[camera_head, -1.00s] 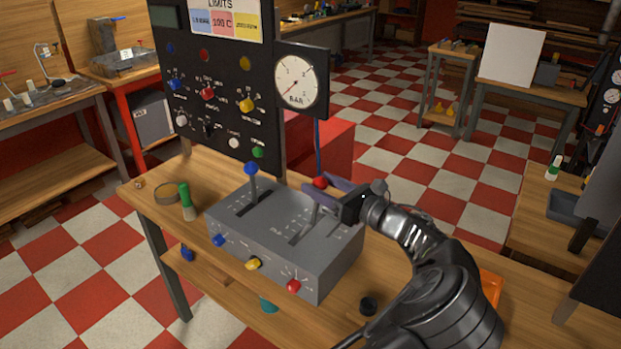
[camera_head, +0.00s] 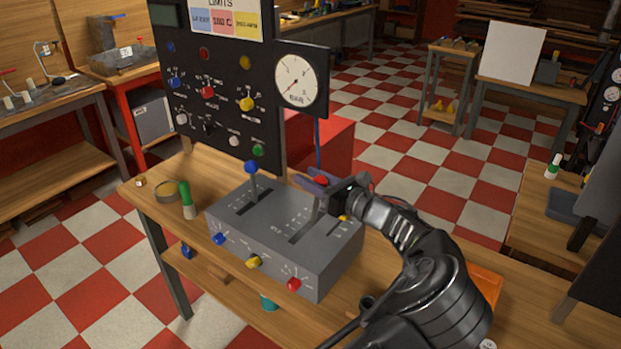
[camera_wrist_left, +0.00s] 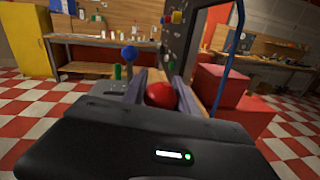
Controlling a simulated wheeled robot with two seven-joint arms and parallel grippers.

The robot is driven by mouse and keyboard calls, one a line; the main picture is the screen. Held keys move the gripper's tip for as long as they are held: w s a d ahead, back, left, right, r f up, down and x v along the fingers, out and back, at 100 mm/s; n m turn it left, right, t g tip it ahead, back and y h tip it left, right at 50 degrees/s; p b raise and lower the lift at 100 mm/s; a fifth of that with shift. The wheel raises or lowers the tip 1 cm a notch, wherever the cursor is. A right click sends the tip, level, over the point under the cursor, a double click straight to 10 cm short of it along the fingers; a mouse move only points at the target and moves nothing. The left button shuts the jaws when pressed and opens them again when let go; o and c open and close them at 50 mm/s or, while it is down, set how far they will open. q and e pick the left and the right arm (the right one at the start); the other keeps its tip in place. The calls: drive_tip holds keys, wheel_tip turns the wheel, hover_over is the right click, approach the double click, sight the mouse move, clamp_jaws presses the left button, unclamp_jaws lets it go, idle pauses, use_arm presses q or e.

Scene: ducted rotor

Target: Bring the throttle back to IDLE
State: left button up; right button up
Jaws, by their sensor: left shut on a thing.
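The grey lever box (camera_head: 250,240) sits on the wooden workbench. Its lever with a red knob (camera_head: 320,181) stands upright at the right-hand slot, and the knob also shows in the left wrist view (camera_wrist_left: 160,94). My left gripper (camera_head: 316,184) is shut on the red knob, with one finger on each side of it. A second lever with a blue knob (camera_head: 251,167) stands in the left slot and is free of the gripper. A yellow knob (camera_head: 344,218) shows partly below my wrist. The slot markings are too small to read. My right gripper is out of view.
A black instrument panel (camera_head: 215,105) with a round gauge (camera_head: 297,80) stands behind the box. A green-handled tool (camera_head: 187,200) and a ring (camera_head: 166,192) are left of it. Blue, yellow and red dials line the box front. An orange tray (camera_head: 485,283) lies right, behind my arm.

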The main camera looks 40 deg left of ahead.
use_arm(q)
clamp_jaws()
idle(0.8)
